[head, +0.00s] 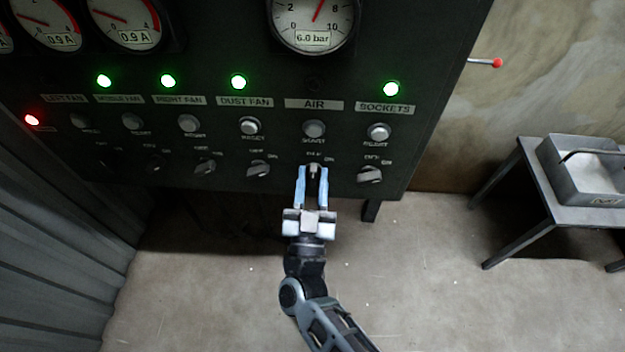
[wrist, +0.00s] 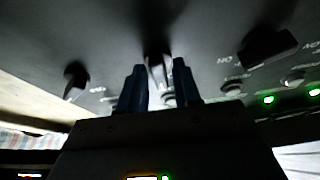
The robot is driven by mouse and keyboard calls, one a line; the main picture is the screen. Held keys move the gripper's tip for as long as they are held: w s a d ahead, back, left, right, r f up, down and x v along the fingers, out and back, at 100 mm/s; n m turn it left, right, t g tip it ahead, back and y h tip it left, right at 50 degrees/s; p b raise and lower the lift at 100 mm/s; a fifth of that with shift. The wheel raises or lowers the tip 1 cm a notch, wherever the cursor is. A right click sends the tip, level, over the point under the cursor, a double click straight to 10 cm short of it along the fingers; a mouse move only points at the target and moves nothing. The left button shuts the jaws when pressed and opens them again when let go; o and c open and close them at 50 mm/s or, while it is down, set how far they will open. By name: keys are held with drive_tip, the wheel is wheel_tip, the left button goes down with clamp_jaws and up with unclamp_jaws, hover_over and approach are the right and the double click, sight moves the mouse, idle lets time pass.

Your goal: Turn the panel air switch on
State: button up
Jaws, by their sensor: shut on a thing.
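The dark control panel (head: 355,60) has an AIR label (head: 314,104) with a grey push button (head: 314,129) below it. Under that is the air switch (head: 314,169), a small rotary knob. The knob looks roughly upright, but its exact angle is partly hidden by the fingers. The lamp above the AIR label (head: 315,84) is dark. My gripper (head: 312,174) has its blue fingers on both sides of the knob, shut on it.
The dust fan switch (head: 258,169) and the sockets switch (head: 369,175) flank the air switch closely. Several lamps are green; the left fan lamp (head: 32,120) is red. A pressure gauge (head: 314,20) reads 6.0 bar. A table with a tray (head: 590,180) stands at right.

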drive_tip(key=m+h+b, duration=0.1)
drive_tip(key=m+h, duration=0.1)
drive_tip(key=m, duration=0.2)
drive_tip(key=m+g+h+b, duration=0.1)
drive_tip(key=m+h, duration=0.1)
drive_tip(key=m, duration=0.2)
drive_tip(key=shift+b, duration=0.4)
drive_tip(key=m+g+h, duration=0.1)
drive_tip(key=m, duration=0.2)
drive_tip(key=m+g+h+b, duration=0.1)
drive_tip(key=m, duration=0.3)
drive_tip(key=shift+m+g, duration=0.3)
drive_tip(key=o, duration=0.7)
drive_tip(key=shift+b+v, duration=0.6)
drive_tip(key=shift+v, duration=3.35)
